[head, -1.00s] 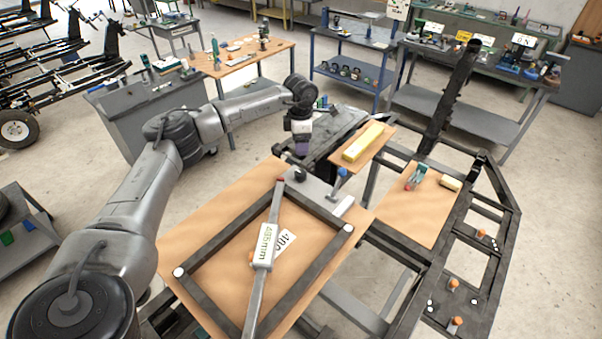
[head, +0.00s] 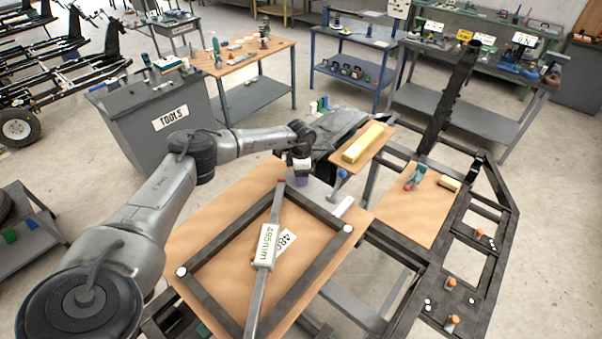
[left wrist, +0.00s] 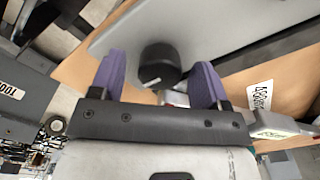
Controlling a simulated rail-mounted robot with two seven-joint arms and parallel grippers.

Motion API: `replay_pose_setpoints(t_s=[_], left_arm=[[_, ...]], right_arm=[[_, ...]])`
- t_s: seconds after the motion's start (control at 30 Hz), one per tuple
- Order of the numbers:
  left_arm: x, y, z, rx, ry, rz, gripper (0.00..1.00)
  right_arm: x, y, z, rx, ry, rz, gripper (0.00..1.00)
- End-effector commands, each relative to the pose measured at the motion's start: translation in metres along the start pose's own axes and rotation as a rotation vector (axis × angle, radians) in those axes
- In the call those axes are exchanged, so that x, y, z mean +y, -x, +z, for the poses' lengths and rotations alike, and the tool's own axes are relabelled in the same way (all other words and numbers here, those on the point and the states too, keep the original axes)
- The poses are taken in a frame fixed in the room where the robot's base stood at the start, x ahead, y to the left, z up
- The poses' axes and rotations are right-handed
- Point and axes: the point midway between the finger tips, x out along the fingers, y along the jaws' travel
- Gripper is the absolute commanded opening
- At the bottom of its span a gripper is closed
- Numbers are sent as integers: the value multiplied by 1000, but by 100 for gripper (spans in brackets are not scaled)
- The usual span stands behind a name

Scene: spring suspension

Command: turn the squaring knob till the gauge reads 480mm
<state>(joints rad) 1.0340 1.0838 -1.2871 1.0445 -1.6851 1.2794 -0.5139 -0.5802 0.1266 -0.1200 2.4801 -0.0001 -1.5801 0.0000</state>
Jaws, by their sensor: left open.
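The black squaring knob (left wrist: 160,66), with a white mark on its side, sits between the two purple fingers of my left gripper (left wrist: 163,82) in the left wrist view. The fingers are open, with a gap showing on each side. In the head view my left gripper (head: 302,181) is low over the far end of the board and hides the knob. The gauge (head: 266,246) lies along a bar across the dark rectangular frame (head: 317,265) and appears to read 495mm. My right gripper is out of view.
The wooden board (head: 213,217) carries the frame. A blue-topped clamp (head: 341,175) stands just right of my left gripper. A yellow block (head: 363,143) rests on a small board behind. A grey tool cabinet (head: 160,115) stands back left.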

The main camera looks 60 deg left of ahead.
Motion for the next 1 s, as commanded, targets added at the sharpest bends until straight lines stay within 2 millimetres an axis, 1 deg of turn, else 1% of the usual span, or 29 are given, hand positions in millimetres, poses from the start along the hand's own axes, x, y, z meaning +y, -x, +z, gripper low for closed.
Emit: replay_pose_setpoints(t_s=[0.1, 0.4, 0.9, 1.0], left_arm=[[0, -4, 0, 1, 0, 0, 69], [0, -5, 0, 1, 0, 0, 69], [0, -4, 0, 0, 0, 0, 22], [0, -4, 0, 0, 2, 0, 20]], right_arm=[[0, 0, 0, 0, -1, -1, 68], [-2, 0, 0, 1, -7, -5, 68], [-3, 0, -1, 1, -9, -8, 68], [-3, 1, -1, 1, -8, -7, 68]])
